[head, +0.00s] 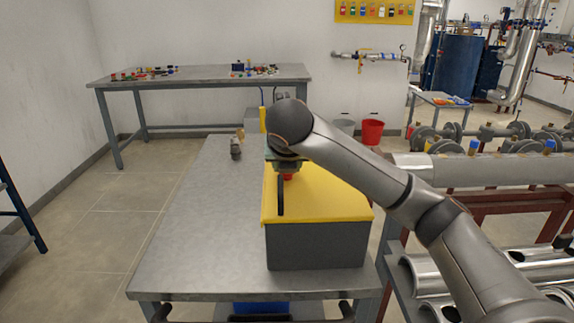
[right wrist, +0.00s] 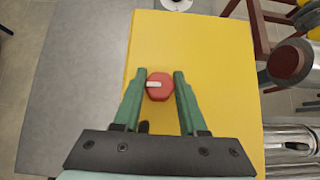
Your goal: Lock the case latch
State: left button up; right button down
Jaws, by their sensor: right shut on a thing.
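The case has a yellow lid (head: 325,200) and a dark grey body (head: 318,246), and it stands on the metal table. The latch is a red knob (right wrist: 160,87) with a white mark pointing left, on the yellow lid in the right wrist view. A bit of red shows under my gripper in the head view (head: 288,177). My right gripper (right wrist: 158,80) has green fingers on both sides of the knob and is shut on it. My arm hides part of the lid in the head view. My left gripper is not in view.
The metal table (head: 200,220) is clear left of the case, with small fittings (head: 236,150) at its far end. A bench (head: 200,76) with small parts stands by the wall. Pipes and flanges (head: 490,140) are close on the right. A red bucket (head: 372,132) stands behind.

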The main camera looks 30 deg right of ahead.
jog(key=c, duration=0.7)
grip_release()
jog(key=shift+c, duration=0.2)
jog(key=v, duration=0.5)
jog(key=shift+w, duration=0.1)
pick_arm(q)
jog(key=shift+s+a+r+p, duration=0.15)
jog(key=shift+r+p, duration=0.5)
jog(key=shift+p, duration=0.35)
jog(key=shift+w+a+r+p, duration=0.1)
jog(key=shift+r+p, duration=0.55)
jog(key=shift+p, duration=0.35)
pick_arm(e)
jog(key=v, duration=0.7)
jog(key=shift+s+r, duration=0.15)
jog(key=shift+s, duration=0.1)
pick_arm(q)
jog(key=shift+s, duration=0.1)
pick_arm(e)
jog(key=shift+a, duration=0.15)
